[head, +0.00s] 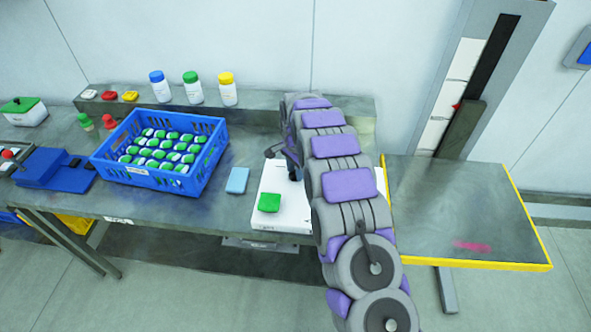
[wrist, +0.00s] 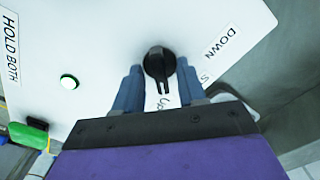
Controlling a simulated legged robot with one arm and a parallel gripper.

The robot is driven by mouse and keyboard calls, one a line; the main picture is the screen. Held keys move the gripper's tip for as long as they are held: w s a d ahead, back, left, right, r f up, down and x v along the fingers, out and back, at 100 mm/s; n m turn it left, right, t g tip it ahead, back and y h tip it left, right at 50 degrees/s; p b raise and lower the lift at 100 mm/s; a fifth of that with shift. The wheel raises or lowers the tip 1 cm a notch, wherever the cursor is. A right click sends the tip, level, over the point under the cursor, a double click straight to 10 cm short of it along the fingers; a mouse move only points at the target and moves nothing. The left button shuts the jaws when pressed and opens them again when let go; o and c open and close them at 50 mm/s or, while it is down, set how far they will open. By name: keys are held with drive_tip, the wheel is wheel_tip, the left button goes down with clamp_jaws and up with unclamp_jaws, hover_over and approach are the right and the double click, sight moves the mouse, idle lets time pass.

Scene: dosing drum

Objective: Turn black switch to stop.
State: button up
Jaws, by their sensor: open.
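The black switch (wrist: 159,64) is a round knob with a pointer on a white panel (wrist: 110,35) in the wrist view. Its pointer faces the lower edge of the picture, toward a partly hidden label that reads "Up". A "DOWN" label (wrist: 222,41) is to its right, and another label below that is mostly hidden. My gripper (wrist: 158,82) is open, with one finger on each side of the knob; I cannot tell whether they touch it. In the head view my gripper (head: 283,155) is over the white panel (head: 268,188), and my arm hides the switch.
A green block (head: 269,202) is at the panel's front. A blue crate (head: 150,178) of bottles and a light blue block (head: 238,180) stand left. A yellow-edged platform (head: 460,210) is right.

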drive_tip(key=shift+a, duration=0.1)
drive_tip(key=shift+c, duration=0.8)
clamp_jaws()
drive_tip(key=shift+r+n+p, duration=0.1)
drive_tip(key=shift+n+p, duration=0.2)
drive_tip(key=n+p, duration=0.2)
drive_tip(key=shift+w+r+n, duration=0.1)
drive_tip(key=shift+r+n, duration=0.05)
drive_tip(key=shift+n, duration=0.15)
drive_tip(key=n+p, duration=0.2)
drive_tip(key=n, duration=0.3)
drive_tip(key=shift+n, duration=0.4)
drive_tip(key=shift+o, duration=0.8)
unclamp_jaws()
drive_tip(key=shift+f, duration=0.2)
